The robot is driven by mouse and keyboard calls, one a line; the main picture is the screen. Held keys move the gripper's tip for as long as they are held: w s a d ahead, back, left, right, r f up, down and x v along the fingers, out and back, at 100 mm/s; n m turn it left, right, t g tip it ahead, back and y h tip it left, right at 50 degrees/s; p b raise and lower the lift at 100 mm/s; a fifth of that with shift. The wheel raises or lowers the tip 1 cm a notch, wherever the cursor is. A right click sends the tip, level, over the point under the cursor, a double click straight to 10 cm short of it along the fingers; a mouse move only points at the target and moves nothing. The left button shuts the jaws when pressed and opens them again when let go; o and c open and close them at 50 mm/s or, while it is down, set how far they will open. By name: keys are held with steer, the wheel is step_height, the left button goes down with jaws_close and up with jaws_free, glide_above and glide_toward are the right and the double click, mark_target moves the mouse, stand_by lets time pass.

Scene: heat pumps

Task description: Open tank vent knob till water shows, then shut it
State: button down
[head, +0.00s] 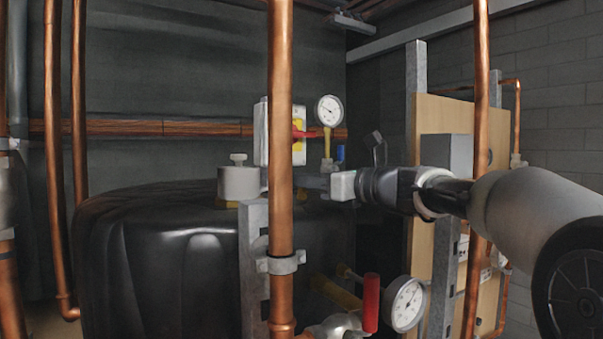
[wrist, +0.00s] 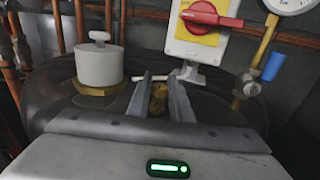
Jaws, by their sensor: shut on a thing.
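My gripper (wrist: 160,77) is over the top of the black tank (head: 160,265), its two grey fingers on either side of a brass fitting (wrist: 158,98). A thin pale bar (wrist: 138,78), which looks like part of the vent knob, sticks out to the left at the fingertips. The fingers are shut on it, though the grip itself is mostly hidden. In the head view the gripper comes in from the right and the front copper pipe hides its fingertips. No water is visible in either view.
A grey cylinder with a small top knob (head: 238,182) stands left of the gripper. A gauge (head: 329,110) and a blue-handled valve (wrist: 273,66) are to the right. A copper pipe (head: 281,130) stands in front.

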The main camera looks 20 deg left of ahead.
steer(key=n+g+y+p, duration=0.1)
steer(key=n+g, duration=0.1)
steer(key=g, duration=0.2)
steer(key=shift+w+n, duration=0.1)
steer(key=shift+n, duration=0.3)
steer(key=shift+n+g, duration=0.8)
steer(key=shift+g, duration=0.9)
steer(key=c, duration=1.6)
jaws_free()
